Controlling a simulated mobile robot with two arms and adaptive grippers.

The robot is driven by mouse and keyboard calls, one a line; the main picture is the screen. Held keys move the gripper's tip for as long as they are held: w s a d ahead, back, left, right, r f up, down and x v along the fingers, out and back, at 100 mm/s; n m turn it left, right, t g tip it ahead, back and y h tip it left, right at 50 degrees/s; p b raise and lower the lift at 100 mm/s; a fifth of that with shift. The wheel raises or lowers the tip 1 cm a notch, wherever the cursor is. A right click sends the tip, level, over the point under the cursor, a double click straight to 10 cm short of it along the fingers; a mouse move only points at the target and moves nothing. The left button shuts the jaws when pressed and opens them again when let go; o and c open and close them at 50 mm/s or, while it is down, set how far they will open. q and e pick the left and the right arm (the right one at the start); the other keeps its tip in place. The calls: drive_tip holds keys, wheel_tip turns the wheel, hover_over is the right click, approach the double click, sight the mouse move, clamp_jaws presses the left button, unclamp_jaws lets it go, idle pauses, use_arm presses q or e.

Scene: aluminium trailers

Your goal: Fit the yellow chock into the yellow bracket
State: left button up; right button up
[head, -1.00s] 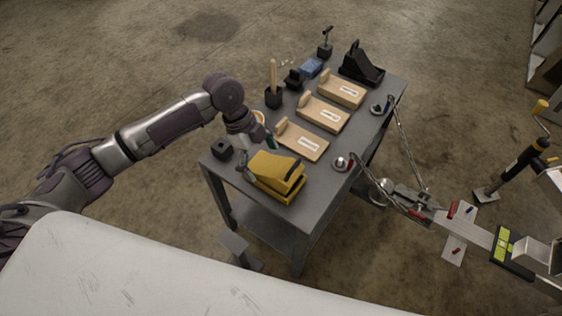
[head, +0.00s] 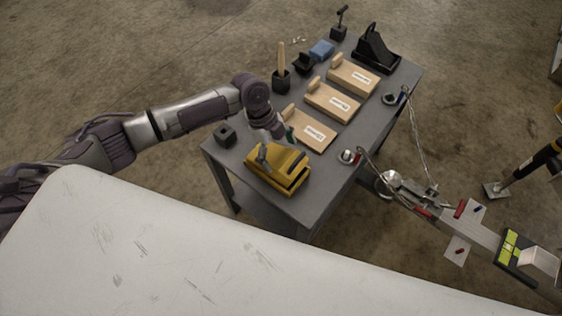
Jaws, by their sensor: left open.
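The yellow chock (head: 273,167) is at the table's near end, on or in the yellow bracket (head: 296,188). A dark gap shows between them at the right side. I cannot tell whether the chock is fully seated. My left gripper (head: 276,146) is open, with its fingers apart over the far edge of the chock. One finger overlaps the chock's top in the picture, and I cannot tell whether it touches. The gripper hides part of the chock's far side. My right gripper is not in view.
Several wooden boards with labels, such as the nearest one (head: 308,130), lie along the grey table (head: 340,170). A small black block (head: 225,135) stands at the left corner. A black chock holder (head: 375,50) is at the far end. A trailer coupling (head: 395,182) is close at right.

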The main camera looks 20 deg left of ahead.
sight(281, 157)
use_arm(q)
drive_tip(key=x, duration=0.3)
drive_tip(key=shift+s+d+f, duration=0.1)
drive_tip(key=shift+f, duration=0.35)
drive_tip(key=shift+c, duration=0.8)
drive_tip(key=c, duration=1.4)
drive_tip(key=shift+o, duration=0.2)
wheel_tip(281, 157, up, 9)
drive_tip(key=shift+f, duration=0.1)
drive_tip(key=shift+d+r+p, duration=0.1)
drive_tip(key=shift+r+p, duration=0.2)
drive_tip(key=shift+r+h, duration=0.15)
drive_tip(key=shift+h, duration=0.25)
drive_tip(key=shift+g+h+p, duration=0.35)
drive_tip(key=shift+g+h, duration=0.05)
drive_tip(key=shift+f+h, duration=0.25)
drive_tip(key=shift+h, duration=0.05)
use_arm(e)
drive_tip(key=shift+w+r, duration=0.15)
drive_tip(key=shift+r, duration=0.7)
